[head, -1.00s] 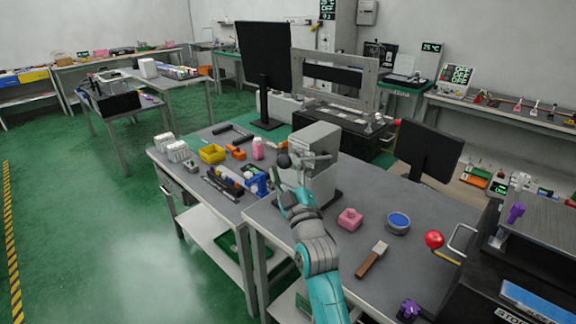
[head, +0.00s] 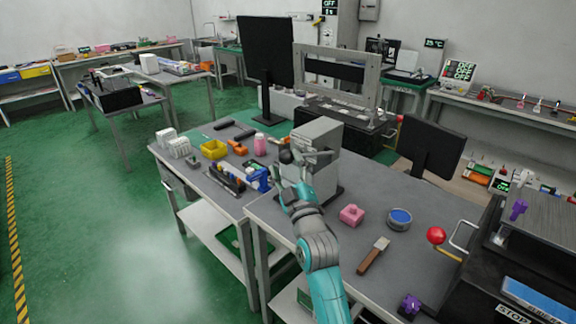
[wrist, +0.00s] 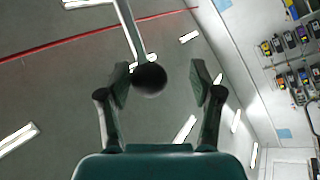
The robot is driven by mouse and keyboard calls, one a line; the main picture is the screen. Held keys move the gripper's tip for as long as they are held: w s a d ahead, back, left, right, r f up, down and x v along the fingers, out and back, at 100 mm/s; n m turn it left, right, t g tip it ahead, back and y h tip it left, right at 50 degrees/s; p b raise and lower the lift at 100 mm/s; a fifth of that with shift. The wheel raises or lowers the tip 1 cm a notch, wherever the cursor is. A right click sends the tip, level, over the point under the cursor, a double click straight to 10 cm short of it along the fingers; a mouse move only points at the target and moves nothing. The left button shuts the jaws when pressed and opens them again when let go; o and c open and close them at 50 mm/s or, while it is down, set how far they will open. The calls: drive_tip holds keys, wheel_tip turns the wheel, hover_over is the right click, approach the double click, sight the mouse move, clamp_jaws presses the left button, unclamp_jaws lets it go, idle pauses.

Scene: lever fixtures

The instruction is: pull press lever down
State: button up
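The press (head: 316,140) is a grey box-shaped machine standing on the workbench. Its lever ends in a round black knob (head: 285,157) at the machine's left side. In the wrist view the knob (wrist: 149,79) hangs on a pale straight lever rod (wrist: 131,30). My gripper (wrist: 160,82) is open, with one finger on each side of the knob. The knob sits nearer the left finger; I cannot tell whether they touch. In the head view my gripper (head: 285,185) is beside the press, just below the knob, and its fingers are small and partly hidden.
A pink block (head: 351,215), a blue round tin (head: 399,219) and a wooden-handled brush (head: 373,255) lie right of my arm. A red-knobbed lever (head: 436,235) stands farther right. Tools and a yellow bin (head: 214,149) lie left of the press. A dark monitor (head: 430,150) stands behind.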

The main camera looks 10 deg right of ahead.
drive_tip(key=f, duration=0.1)
drive_tip(key=a+f, duration=0.1)
drive_tip(key=shift+w+f+g, duration=0.25)
drive_tip(key=shift+f+g, duration=0.05)
drive_tip(key=shift+o, duration=0.2)
drive_tip(key=shift+r, duration=0.1)
drive_tip(key=shift+s+d+f, duration=0.15)
drive_tip(key=shift+s+f, duration=0.15)
drive_tip(key=shift+s, duration=0.25)
drive_tip(key=shift+c, duration=0.2)
drive_tip(key=d+v, duration=0.1)
drive_tip(key=v, duration=1)
drive_tip(key=shift+w+f, duration=0.3)
drive_tip(key=shift+f, duration=0.05)
drive_tip(key=shift+d, duration=0.15)
drive_tip(key=v, duration=1.2)
